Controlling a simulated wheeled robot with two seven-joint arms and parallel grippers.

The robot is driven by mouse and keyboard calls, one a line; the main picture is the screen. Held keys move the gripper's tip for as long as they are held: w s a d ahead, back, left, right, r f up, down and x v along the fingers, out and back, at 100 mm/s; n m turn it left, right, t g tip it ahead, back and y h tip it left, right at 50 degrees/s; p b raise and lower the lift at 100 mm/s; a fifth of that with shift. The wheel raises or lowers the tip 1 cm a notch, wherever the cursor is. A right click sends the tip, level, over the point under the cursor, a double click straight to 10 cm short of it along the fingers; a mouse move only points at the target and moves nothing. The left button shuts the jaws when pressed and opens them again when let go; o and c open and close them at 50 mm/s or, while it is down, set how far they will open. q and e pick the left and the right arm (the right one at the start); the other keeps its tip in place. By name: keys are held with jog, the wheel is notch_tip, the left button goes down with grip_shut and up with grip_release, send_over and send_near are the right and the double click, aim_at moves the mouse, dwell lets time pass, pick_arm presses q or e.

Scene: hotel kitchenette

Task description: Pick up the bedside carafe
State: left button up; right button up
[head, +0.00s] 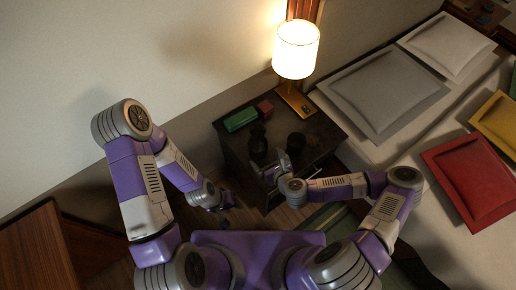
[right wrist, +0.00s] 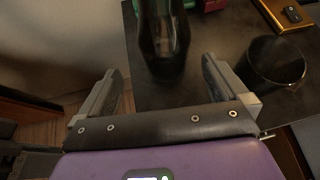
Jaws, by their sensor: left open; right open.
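The bedside carafe (head: 258,140) is a dark, glassy upright vessel on the dark nightstand (head: 232,153). In the right wrist view the carafe (right wrist: 163,42) stands just beyond my fingertips, roughly in line with the gap between them, its top cut off by the frame. My right gripper (head: 272,168) is over the nightstand's front part, close to the carafe. It is open and empty, with both fingers (right wrist: 160,82) showing in the right wrist view. My left gripper (head: 224,208) is open, low beside the nightstand's left side, away from the carafe; its fingers are dark and small.
A dark cup (head: 296,140) stands right of the carafe, and also shows in the right wrist view (right wrist: 272,64). A green box (head: 240,119) and a red box (head: 265,108) lie behind. A lit lamp (head: 296,50) stands at the back. The bed (head: 440,130) is right.

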aim_at(261, 150)
jog(key=shift+w+d+m, duration=0.25)
jog(key=shift+w+m, duration=0.2)
jog(key=shift+m, duration=0.15)
jog(key=shift+w+f+t, duration=0.15)
jog(key=shift+w+t, duration=0.2)
jog(key=shift+t, duration=0.05)
jog(key=b+x, duration=0.1)
jog(key=x, duration=0.1)
jog(key=b+x, duration=0.1)
jog(key=x, duration=0.2)
jog(key=shift+w+a+f, duration=0.1)
jog(key=shift+a+f, duration=0.1)
jog(key=shift+a, duration=0.25)
jog(key=shift+w+a+f+b, duration=0.15)
jog(key=shift+w+b, duration=0.15)
jog(key=shift+w, duration=0.1)
jog(key=c, duration=1.4)
jog(key=shift+c, duration=0.6)
